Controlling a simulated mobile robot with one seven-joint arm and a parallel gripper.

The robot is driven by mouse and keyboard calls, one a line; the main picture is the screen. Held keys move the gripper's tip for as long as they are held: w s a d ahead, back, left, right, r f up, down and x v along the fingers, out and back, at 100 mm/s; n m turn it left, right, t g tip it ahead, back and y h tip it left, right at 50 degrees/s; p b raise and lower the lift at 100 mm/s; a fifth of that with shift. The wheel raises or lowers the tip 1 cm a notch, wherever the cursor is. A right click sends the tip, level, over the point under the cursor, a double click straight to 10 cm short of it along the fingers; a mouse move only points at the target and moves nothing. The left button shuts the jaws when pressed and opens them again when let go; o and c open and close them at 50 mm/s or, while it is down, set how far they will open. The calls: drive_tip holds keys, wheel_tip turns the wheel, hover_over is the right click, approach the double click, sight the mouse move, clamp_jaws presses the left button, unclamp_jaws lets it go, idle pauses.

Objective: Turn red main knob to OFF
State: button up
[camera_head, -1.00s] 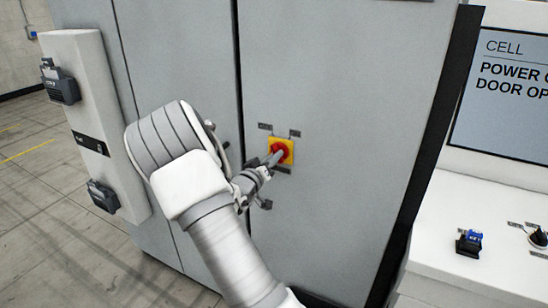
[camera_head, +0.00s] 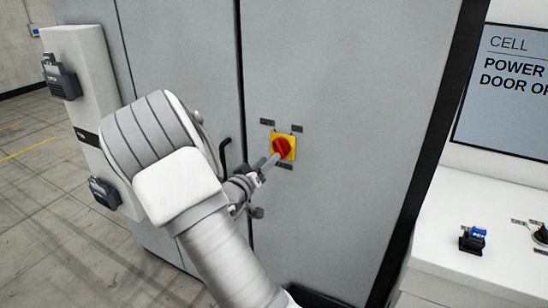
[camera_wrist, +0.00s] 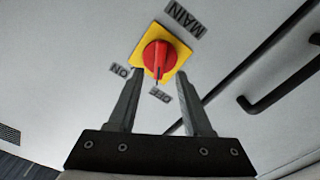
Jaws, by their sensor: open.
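The red main knob (camera_head: 282,148) sits on a yellow square plate (camera_wrist: 138,54) on the grey cabinet door. In the wrist view the knob (camera_wrist: 157,57) has its pointer end toward the OFF label (camera_wrist: 160,94). The ON label (camera_wrist: 120,70) is to the left and the MAIN label (camera_wrist: 183,19) is above. My gripper (camera_head: 268,163) is just below and left of the knob in the head view. In the wrist view my gripper (camera_wrist: 157,80) is open and empty, its two fingers apart, with the knob beyond the gap between their tips.
A dark door handle (camera_head: 224,155) stands out left of the knob; dark bars (camera_wrist: 280,88) show at right in the wrist view. A white console (camera_head: 470,275) with a blue switch (camera_head: 473,237) and a sign (camera_head: 515,95) are at the right.

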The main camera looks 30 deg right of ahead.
drive_tip(key=b+v, duration=0.1)
drive_tip(key=v, duration=1.1)
drive_tip(key=w+a+r+n+t+y, duration=0.2)
drive_tip(key=a+r+t+y, duration=0.15)
drive_tip(key=a+y, duration=0.8)
drive_tip(key=s+a+r+n+g+y, duration=0.35)
drive_tip(key=s+y, duration=0.25)
drive_tip(key=s, duration=0.2)
drive_tip(key=s+d+g+h+b, duration=0.1)
drive_tip(key=s+d+g+h, duration=0.1)
drive_tip(key=s, duration=1.6)
drive_tip(key=shift+d+f+g, duration=0.25)
drive_tip(key=shift+g, duration=0.55)
